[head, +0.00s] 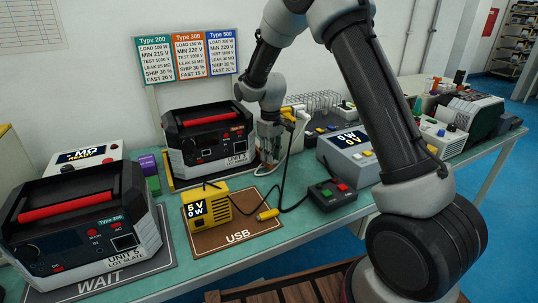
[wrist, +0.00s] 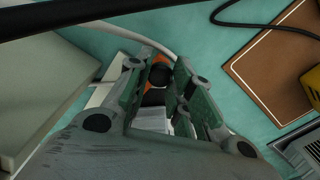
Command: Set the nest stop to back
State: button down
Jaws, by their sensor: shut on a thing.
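My gripper (head: 269,150) reaches down at the right side of the dark power unit (head: 207,140) in the middle of the bench. In the wrist view my gripper's fingers (wrist: 157,88) are shut on a small black and orange part (wrist: 158,74), which looks like the nest stop. A white piece (wrist: 150,120) shows below it between the fingers. In the head view the gripper and arm hide this part, so I cannot tell its setting. The unit stands upright on a nest with a yellow edge (head: 170,181).
A white cable (head: 286,165) runs close by my gripper. A grey meter box (head: 350,152) stands to the right. The yellow USB load (head: 206,209) is on the brown mat (head: 240,237). Another unit (head: 83,220) stands on the WAIT mat at left.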

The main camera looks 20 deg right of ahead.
jog(key=shift+w+d, duration=0.2)
jog(key=shift+d, duration=0.8)
jog(key=c, duration=1.2)
grip_release()
notch_tip(320, 180, up, 12)
